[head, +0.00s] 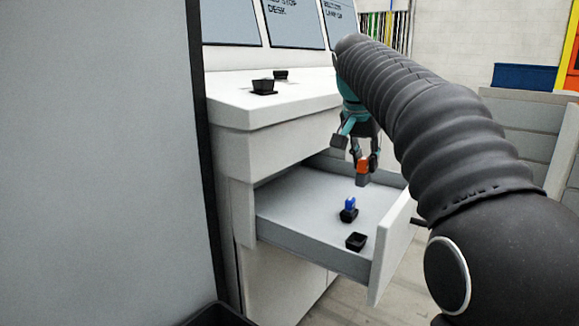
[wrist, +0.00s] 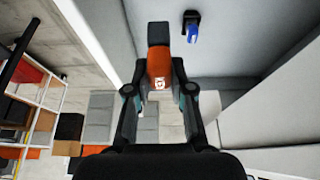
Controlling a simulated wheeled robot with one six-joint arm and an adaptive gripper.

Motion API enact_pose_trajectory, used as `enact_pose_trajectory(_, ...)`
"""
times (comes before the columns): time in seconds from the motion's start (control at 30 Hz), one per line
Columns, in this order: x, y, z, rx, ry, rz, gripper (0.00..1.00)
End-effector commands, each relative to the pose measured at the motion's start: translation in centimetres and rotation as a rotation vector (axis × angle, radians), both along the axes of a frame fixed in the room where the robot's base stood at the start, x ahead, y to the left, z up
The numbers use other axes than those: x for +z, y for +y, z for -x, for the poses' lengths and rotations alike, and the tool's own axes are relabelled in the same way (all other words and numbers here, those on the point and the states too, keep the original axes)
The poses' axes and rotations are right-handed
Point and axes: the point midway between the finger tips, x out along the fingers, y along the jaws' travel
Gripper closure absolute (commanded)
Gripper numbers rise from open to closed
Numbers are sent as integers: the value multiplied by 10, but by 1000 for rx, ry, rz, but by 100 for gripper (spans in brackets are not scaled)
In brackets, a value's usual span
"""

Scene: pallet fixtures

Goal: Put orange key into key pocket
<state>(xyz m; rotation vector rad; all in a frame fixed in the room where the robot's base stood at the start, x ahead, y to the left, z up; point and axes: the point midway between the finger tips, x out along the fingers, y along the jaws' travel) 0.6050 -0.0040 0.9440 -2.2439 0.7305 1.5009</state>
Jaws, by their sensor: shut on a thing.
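My gripper (head: 363,160) is shut on the orange key (head: 363,167) and holds it above the open drawer. In the wrist view the orange key (wrist: 160,68) sits between my two fingers (wrist: 159,88), its dark grey end pointing away from me. An empty black pocket (head: 356,242) stands on the drawer floor near its front. Another black pocket (head: 348,216) beside it holds a blue key (head: 350,203). The blue key also shows in the wrist view (wrist: 193,33), ahead and right of the orange key. The empty pocket does not show clearly in the wrist view.
The white drawer (head: 305,217) is pulled out, with a raised front panel (head: 394,250) at its right. Two black pockets (head: 263,87) (head: 281,75) stand on the white counter (head: 235,101). A large grey panel (head: 95,160) fills the left.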

Motion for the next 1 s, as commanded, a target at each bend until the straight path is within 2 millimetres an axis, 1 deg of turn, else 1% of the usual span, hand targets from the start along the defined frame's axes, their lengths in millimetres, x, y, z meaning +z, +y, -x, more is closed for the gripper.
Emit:
enact_pose_trajectory(0.1, 10, 0, 0, 1, -3, 0, 100)
enact_pose_trajectory(0.2, -10, 0, 0, 1, 2, 0, 100)
enact_pose_trajectory(0.43, -47, 0, 0, 1, 0, 0, 100)
enact_pose_trajectory(0.5, -55, 0, 1, 1, 0, 0, 100)
enact_pose_trajectory(0.57, -59, 0, 0, 1, 0, 0, 100)
enact_pose_trajectory(0.67, -55, 0, 0, 0, -1, 0, 100)
enact_pose_trajectory(0.77, -43, 0, 0, 1, -3, 0, 100)
enact_pose_trajectory(0.97, -14, 0, 0, 1, -3, 0, 100)
enact_pose_trajectory(1.0, -7, 0, 0, 1, -4, 0, 100)
